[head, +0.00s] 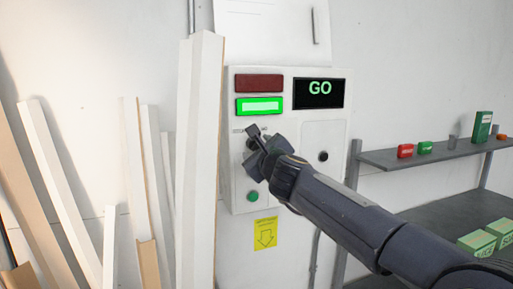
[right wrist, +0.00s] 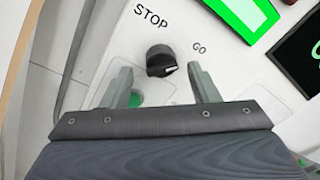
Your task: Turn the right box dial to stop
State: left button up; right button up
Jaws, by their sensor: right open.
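The control box (head: 290,190) hangs on the wall with a dark red lamp above a lit green lamp (head: 260,106). Its display (head: 319,92) reads GO. The black dial (right wrist: 160,61) sits between the printed words STOP (right wrist: 151,16) and GO (right wrist: 199,47); its white mark points right, to the GO side. My right gripper (right wrist: 160,88) is open, with its two fingers apart just short of the dial and to either side of it. In the head view my right gripper (head: 258,140) covers most of the dial. My left gripper does not show.
White boards (head: 200,150) lean on the wall close to the left of the box. A grey shelf (head: 430,155) with small boxes stands at right.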

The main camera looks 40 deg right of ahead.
jog(key=shift+x, duration=0.85)
jog(key=shift+d, duration=0.1)
jog(key=c, duration=0.9)
jog(key=shift+c, duration=0.2)
